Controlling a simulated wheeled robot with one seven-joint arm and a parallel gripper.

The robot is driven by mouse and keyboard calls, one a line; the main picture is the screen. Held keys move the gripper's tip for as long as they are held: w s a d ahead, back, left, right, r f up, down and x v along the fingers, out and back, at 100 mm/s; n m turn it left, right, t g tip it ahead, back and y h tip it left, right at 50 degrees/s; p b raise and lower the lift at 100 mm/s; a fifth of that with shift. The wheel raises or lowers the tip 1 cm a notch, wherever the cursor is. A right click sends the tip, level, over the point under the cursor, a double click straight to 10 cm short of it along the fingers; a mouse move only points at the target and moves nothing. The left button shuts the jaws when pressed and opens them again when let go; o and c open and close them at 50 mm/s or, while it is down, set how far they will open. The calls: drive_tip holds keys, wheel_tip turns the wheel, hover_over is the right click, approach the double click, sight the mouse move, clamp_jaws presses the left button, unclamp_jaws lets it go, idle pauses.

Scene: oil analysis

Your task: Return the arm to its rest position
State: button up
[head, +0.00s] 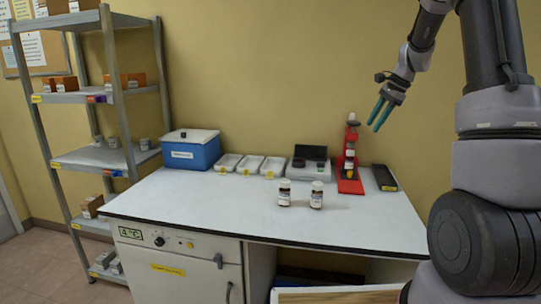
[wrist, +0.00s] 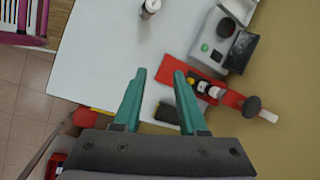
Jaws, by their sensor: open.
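My gripper (head: 382,114) hangs in the air above the right side of the white bench (head: 150,205), its two green fingers pointing down. It is apart from the bench and from the red stand. In the wrist view my gripper (wrist: 160,75) shows its two green fingers spread, with nothing between them. My arm comes in from the right edge of the head view.
A grey instrument (head: 309,170), white trays (head: 250,165) and a blue box (head: 190,150) line the back. A metal shelf (head: 95,158) stands left.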

drive_tip(key=s+a+r+n+t, duration=0.1)
drive_tip(key=s+a+r+n, duration=0.3)
drive_tip(key=s+r, duration=0.55)
drive_tip(key=s+a+r+n+t+h, duration=0.1)
drive_tip(key=s+a+n, duration=0.2)
drive_tip(key=s, duration=0.8)
drive_tip(key=s+a+r+n+t+h, duration=0.1)
drive_tip(key=s+a+n+t, duration=0.1)
drive_tip(key=s, duration=0.9)
drive_tip(key=a+n, duration=0.1)
drive_tip(key=n, duration=0.1)
drive_tip(key=shift+s+n+t, duration=0.2)
drive_tip(key=shift+n+t, duration=0.1)
